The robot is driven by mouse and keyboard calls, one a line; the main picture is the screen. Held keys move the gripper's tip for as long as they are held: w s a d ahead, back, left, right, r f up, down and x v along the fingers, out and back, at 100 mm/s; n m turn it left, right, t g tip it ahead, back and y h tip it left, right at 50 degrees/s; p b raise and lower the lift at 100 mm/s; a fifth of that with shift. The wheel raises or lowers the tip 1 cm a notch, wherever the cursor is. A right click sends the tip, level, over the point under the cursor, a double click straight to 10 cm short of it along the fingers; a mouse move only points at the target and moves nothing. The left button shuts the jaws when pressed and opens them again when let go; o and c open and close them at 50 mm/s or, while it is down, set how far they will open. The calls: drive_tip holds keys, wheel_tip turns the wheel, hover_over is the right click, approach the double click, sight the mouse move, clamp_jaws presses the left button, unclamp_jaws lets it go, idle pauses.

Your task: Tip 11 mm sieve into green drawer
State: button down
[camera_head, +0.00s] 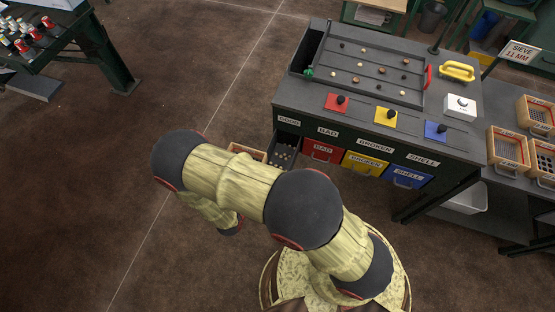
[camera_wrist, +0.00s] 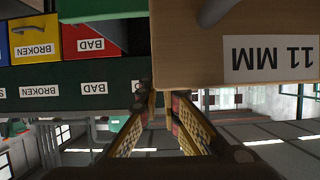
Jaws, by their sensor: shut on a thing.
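The 11 mm sieve is a light wooden box (camera_wrist: 235,50) with a white "11 MM" label, large at the top right of the wrist view. My gripper (camera_wrist: 162,100) is shut on it at its edge. In the head view a wooden rim (camera_head: 246,150), apparently the sieve's, shows behind my arm, just left of the green drawer. The dark green drawer (camera_head: 284,154) stands pulled out under the "GOOD" label, with several small brown pieces in it. My arm hides the gripper and most of the sieve there. The sieve's contents and exact tilt cannot be told.
Red (camera_head: 322,150), yellow (camera_head: 364,163) and blue (camera_head: 407,176) drawers sit right of the green one, in the dark sorting bench (camera_head: 455,140). Wooden sieves (camera_head: 508,150) stand on the right-hand table.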

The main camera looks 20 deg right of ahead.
drive_tip(key=s+d+r+p, duration=0.3)
drive_tip(key=s+d, duration=0.1)
drive_tip(key=shift+d, duration=0.25)
idle(0.4)
